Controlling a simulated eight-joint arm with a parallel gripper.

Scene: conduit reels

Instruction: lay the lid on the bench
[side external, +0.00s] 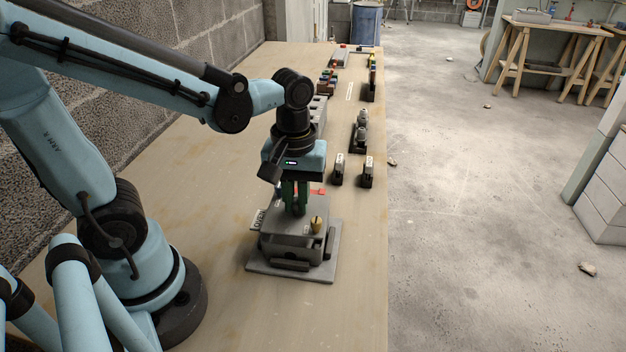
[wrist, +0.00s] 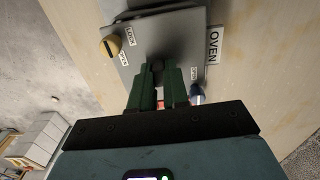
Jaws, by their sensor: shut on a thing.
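The lid (side external: 283,222) is a grey plate on top of a grey oven box (side external: 290,247), which stands on a flat base on the bench (side external: 215,225). In the wrist view the lid (wrist: 182,25) lies in front of the fingers. My gripper (side external: 295,211) points down with its green fingers shut on the lid's dark grip; the fingers also show in the wrist view (wrist: 163,72). The grip is mostly hidden between them. I cannot tell whether there is a gap under the lid. A brass knob (side external: 316,224) sits at one corner, near the labels LOCK and OPEN.
An OVEN label (side external: 259,220) is at the box's left side. Two small dark labelled blocks (side external: 338,170) and a dark fixture (side external: 360,132) stand farther back on the bench. The bench is clear in front of the oven, up to its right edge.

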